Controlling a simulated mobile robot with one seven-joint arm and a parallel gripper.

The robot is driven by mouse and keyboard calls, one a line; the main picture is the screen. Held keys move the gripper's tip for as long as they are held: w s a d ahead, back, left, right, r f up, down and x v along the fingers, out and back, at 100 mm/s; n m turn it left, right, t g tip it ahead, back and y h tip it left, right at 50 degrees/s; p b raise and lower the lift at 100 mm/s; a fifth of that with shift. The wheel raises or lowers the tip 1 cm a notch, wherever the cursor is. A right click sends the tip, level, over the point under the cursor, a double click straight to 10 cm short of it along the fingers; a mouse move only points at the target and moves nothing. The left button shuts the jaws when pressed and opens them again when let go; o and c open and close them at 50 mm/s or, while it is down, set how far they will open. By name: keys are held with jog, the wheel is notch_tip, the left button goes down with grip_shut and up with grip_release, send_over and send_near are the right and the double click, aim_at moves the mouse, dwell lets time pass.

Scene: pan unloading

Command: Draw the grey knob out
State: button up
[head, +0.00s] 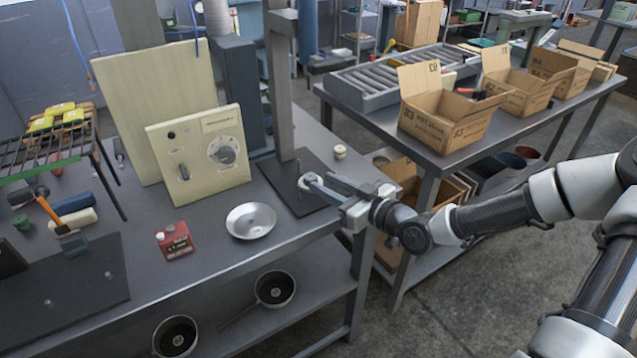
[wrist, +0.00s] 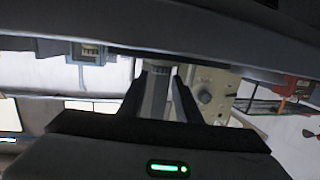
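A cream panel (head: 170,160) stands on the workbench in the head view. A round grey knob (head: 223,153) sits on the right half of its face, beside a dark lever handle. My gripper (head: 318,180) is to the right of the panel, over the black base plate of the grey post, well apart from the knob. Its two fingers look parted, with nothing seen between them. In the wrist view the panel and its knob (wrist: 204,93) show beyond and to the right of the fingers (wrist: 168,78). The knob's far side is hidden.
The grey post (head: 283,90) rises just left of my gripper. A metal bowl (head: 251,221) and a red box (head: 174,241) stand in front of the panel. A small pale knob-like item (head: 340,151) sits behind my gripper. A second table with cartons (head: 447,118) is at the right.

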aim_at(313, 178)
jog(key=shift+x, duration=1.7)
grip_shut()
jog(key=shift+r+p, duration=0.35)
jog(key=shift+r, duration=0.4)
jog(key=shift+r+p, duration=1)
jog(key=shift+r, duration=0.25)
